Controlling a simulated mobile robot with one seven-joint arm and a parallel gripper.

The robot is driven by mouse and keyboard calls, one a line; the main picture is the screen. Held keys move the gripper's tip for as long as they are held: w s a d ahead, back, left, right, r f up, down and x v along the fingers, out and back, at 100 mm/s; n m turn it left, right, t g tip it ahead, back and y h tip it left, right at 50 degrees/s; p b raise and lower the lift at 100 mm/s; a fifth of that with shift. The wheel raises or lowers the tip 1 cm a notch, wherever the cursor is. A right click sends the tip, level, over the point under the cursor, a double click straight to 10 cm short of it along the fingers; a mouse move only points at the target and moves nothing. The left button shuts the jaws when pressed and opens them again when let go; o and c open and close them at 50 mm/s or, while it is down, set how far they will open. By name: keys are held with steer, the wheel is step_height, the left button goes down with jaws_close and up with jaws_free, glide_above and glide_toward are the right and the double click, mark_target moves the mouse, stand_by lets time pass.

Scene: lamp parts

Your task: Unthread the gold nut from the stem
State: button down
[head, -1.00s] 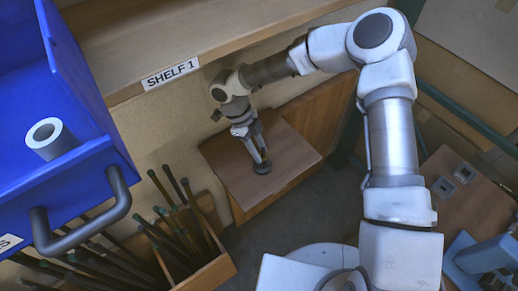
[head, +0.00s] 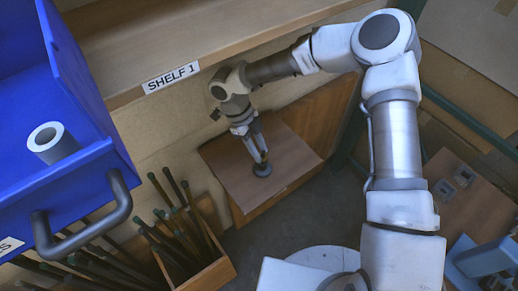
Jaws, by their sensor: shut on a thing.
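My gripper (head: 262,158) points down at the small brown-topped box beneath the shelf. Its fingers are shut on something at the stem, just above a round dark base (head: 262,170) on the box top. The stem shows only as a thin dark piece between the fingers. The gold nut is not clearly visible; the fingertips cover the place where they grip, and it is too small to make out. I cannot tell how far up the thread the nut sits.
The brown box top (head: 230,178) is otherwise bare. A shelf (head: 225,40) labelled SHELF 1 overhangs behind my wrist. A wooden crate (head: 208,275) of dark rods stands left of the box. A blue bin (head: 85,165) with a grey ring (head: 52,143) is at far left.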

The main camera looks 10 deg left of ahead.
steer(key=shift+r, duration=0.1)
steer(key=shift+r, duration=2)
steer(key=shift+a+r, duration=0.15)
steer(key=shift+r, duration=0.3)
steer(key=shift+w+r, duration=0.25)
steer(key=shift+w+d, duration=0.1)
steer(key=shift+d, duration=0.15)
